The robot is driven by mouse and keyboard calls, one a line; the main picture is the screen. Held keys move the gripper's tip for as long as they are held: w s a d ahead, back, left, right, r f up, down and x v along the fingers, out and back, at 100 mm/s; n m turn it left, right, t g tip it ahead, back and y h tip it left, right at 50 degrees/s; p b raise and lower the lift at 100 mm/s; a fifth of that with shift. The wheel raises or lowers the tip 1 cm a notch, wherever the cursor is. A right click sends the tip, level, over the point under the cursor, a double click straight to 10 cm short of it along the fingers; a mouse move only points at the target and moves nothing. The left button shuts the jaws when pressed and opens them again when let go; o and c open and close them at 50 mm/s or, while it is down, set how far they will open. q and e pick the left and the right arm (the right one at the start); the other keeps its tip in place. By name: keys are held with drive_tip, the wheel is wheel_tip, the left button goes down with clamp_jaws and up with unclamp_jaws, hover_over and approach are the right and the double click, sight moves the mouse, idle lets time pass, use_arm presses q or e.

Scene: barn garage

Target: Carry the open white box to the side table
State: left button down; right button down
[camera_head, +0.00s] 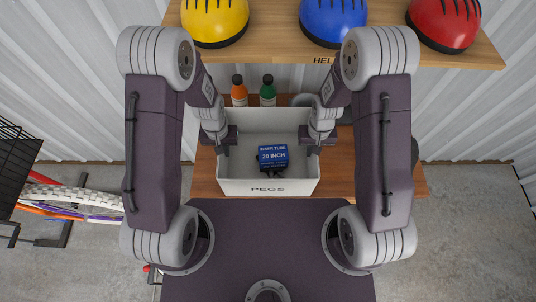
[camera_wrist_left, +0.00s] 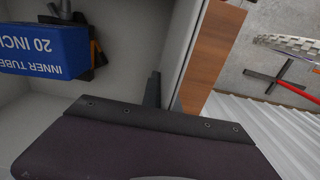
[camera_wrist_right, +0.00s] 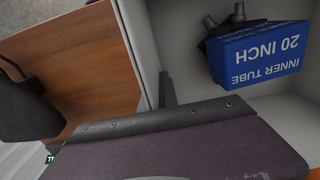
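The open white box (camera_head: 240,187), marked PEGS, sits upright on a wooden surface straight ahead. A blue inner tube box (camera_head: 273,156) and some dark items lie in it. My left gripper (camera_head: 227,147) is at the box's left wall, and my right gripper (camera_head: 312,147) is at its right wall. Each wrist view shows one dark finger against the inner face of a wall, the left finger (camera_wrist_left: 152,90) and the right finger (camera_wrist_right: 167,90). Both grippers look shut on the walls; their outer fingers are hidden.
Orange (camera_head: 239,96) and green (camera_head: 268,95) bottles stand behind the box. A shelf (camera_head: 275,50) with yellow, blue and red helmets hangs above. A bicycle wheel (camera_head: 75,195) and black rack (camera_head: 15,160) are at left. The floor at right (camera_head: 470,220) is clear.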

use_arm(q)
drive_tip(key=shift+r, duration=0.15)
use_arm(e)
drive_tip(key=shift+r, duration=0.15)
